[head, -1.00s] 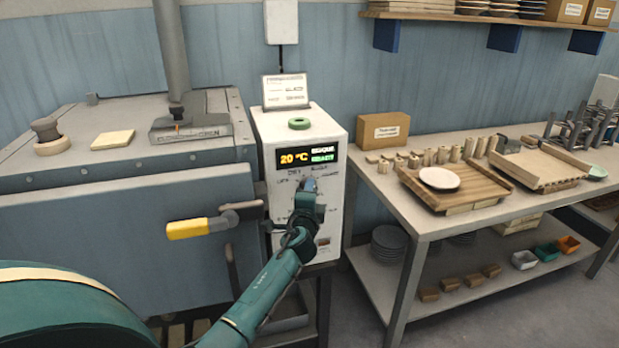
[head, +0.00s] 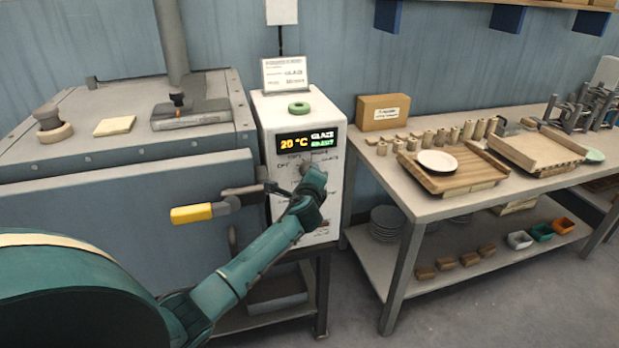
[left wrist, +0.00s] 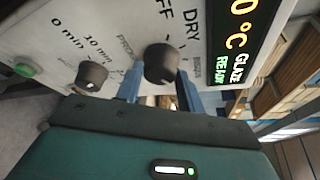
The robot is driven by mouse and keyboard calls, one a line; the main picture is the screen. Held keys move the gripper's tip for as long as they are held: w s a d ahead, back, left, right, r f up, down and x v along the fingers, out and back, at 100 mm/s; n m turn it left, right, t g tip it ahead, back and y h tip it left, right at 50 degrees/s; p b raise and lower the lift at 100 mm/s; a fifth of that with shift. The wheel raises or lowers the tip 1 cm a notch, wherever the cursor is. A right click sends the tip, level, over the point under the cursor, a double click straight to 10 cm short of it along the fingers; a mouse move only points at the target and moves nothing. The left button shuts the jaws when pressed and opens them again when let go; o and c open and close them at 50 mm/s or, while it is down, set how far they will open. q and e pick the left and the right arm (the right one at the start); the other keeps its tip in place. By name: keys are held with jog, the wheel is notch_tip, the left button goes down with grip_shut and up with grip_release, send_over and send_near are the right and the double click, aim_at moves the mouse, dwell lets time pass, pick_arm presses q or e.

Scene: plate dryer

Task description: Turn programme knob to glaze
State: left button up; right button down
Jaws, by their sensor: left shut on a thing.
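The white control box (head: 272,122) has a lit display (head: 308,141) reading 20 °C and GLAZE. In the left wrist view the display (left wrist: 237,40) shows GLAZE above READY. The dark round programme knob (left wrist: 160,62) sits below DRY, with OFF and other printed labels around it. My left gripper (left wrist: 160,78) is shut on this knob, one blue finger on each side. In the head view my left gripper (head: 307,171) is at the box's front and hides most of the knob. My right gripper is not in view.
A second dark knob (left wrist: 91,75) with minute labels and a green button (left wrist: 24,70) are on the same panel. A yellow-gripped handle (head: 192,213) sticks out left of my arm. A workbench (head: 432,222) with trays stands to the right.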

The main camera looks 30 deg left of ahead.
pick_arm(q)
jog(key=shift+f, duration=0.1)
jog(key=o, duration=1)
jog(key=shift+s, duration=0.1)
jog(key=v, duration=1.3)
jog(key=shift+b, duration=0.45)
jog(key=shift+d, duration=0.1)
